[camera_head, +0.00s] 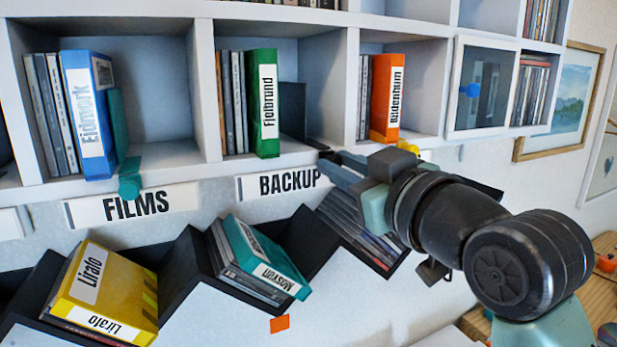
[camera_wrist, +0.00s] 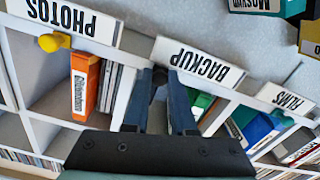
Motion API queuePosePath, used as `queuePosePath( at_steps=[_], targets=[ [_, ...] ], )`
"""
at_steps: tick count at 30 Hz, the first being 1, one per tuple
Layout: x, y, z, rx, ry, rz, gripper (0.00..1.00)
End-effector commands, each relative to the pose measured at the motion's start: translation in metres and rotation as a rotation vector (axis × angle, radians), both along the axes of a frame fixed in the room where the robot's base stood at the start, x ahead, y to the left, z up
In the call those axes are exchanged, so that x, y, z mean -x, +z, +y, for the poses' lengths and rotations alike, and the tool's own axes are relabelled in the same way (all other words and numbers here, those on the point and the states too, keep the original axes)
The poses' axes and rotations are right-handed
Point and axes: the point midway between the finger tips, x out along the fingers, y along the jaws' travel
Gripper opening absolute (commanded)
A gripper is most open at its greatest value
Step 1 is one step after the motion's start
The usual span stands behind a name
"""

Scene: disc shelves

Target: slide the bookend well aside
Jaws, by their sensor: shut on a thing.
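The dark bookend (camera_head: 292,110) stands upright in the BACKUP compartment, just right of the green Fjolbrund case (camera_head: 264,103), with a gap between it and the compartment's right wall. My gripper (camera_head: 326,158) reaches in from the right to the front edge of this compartment. In the wrist view my gripper (camera_wrist: 160,82) is shut on a small dark part at the shelf edge, which appears to be the bookend's front grip. The fingers mostly hide that part.
A teal bookend (camera_head: 116,125) stands beside the blue Eidmork case (camera_head: 90,115) in the FILMS compartment. A yellow knob (camera_head: 408,147) sits by the orange case (camera_head: 387,98). Sloped dark bins with a yellow Lirafo case (camera_head: 105,290) and a teal case (camera_head: 262,255) lie below.

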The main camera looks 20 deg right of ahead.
Motion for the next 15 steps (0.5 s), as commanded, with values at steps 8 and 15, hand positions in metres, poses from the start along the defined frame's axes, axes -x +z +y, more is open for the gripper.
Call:
queuePosePath(
  at_steps=[8, 15],
  targets=[
    [-0.001, 0.0, -0.028, 0.0, -0.001, -0.002, 0.0],
    [-0.001, 0.0, -0.028, 0.0, 0.0, -0.002, 0.26]
  ],
)
